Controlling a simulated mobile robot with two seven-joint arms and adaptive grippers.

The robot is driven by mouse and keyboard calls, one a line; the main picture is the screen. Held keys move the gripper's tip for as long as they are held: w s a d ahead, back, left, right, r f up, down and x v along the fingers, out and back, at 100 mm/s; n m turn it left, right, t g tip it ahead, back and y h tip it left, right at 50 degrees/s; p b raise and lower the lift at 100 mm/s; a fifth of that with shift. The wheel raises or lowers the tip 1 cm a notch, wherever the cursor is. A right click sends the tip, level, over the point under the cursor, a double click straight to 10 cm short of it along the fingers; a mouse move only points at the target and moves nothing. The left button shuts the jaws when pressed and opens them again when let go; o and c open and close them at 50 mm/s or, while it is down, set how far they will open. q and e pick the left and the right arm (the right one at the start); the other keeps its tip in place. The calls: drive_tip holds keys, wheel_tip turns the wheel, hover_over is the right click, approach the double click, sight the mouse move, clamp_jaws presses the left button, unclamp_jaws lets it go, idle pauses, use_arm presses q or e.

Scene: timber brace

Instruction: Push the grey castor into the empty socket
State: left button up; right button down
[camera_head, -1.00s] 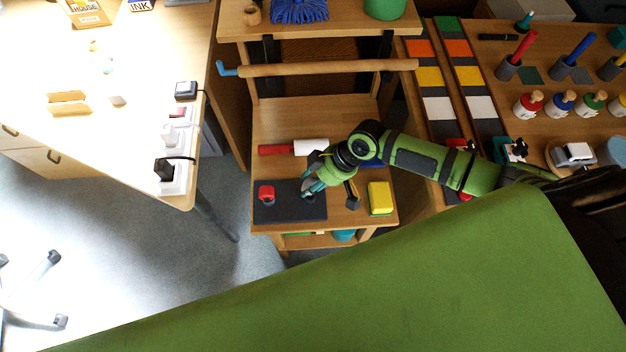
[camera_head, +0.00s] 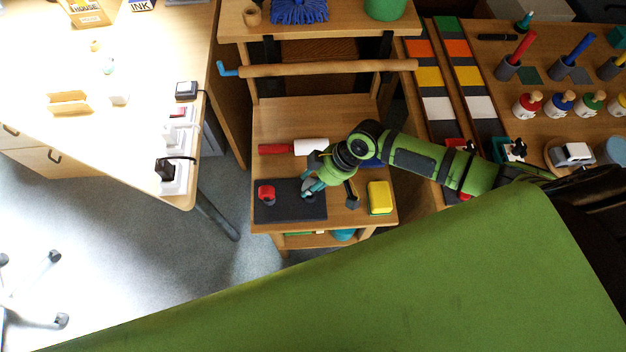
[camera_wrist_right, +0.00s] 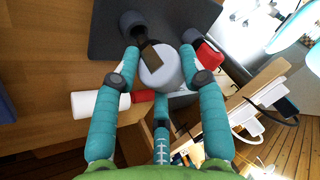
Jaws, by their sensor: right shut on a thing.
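My right gripper (camera_head: 310,187) is low over the dark grey mat (camera_head: 290,212) on the wooden stand. In the right wrist view its teal fingers (camera_wrist_right: 163,75) are closed around a pale grey round piece (camera_wrist_right: 160,68), which may be the grey castor; I cannot tell for sure. A brown patch shows at its upper left edge. A dark round part (camera_wrist_right: 131,21) shows just beyond, over the mat; whether it is joined to the held piece is unclear. I cannot make out the empty socket. My left gripper is not in view.
A red piece (camera_head: 266,193) sits on the mat beside my right gripper. A red-and-white bar (camera_head: 300,147) lies behind it, and a yellow block (camera_head: 380,197) to its right. The rear of the stand's top is clear. A desk with sockets (camera_head: 175,178) stands left.

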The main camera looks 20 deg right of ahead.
drive_tip(key=shift+f+b, duration=0.65)
drive_tip(key=shift+f, duration=0.25)
drive_tip(key=shift+p, duration=0.4)
idle(0.8)
drive_tip(key=shift+f+b, duration=0.4)
drive_tip(key=shift+f, duration=0.1)
drive_tip(key=shift+r, duration=0.1)
drive_tip(key=c, duration=0.6)
unclamp_jaws()
drive_tip(key=shift+c, duration=0.2)
drive_tip(key=v, duration=1.2)
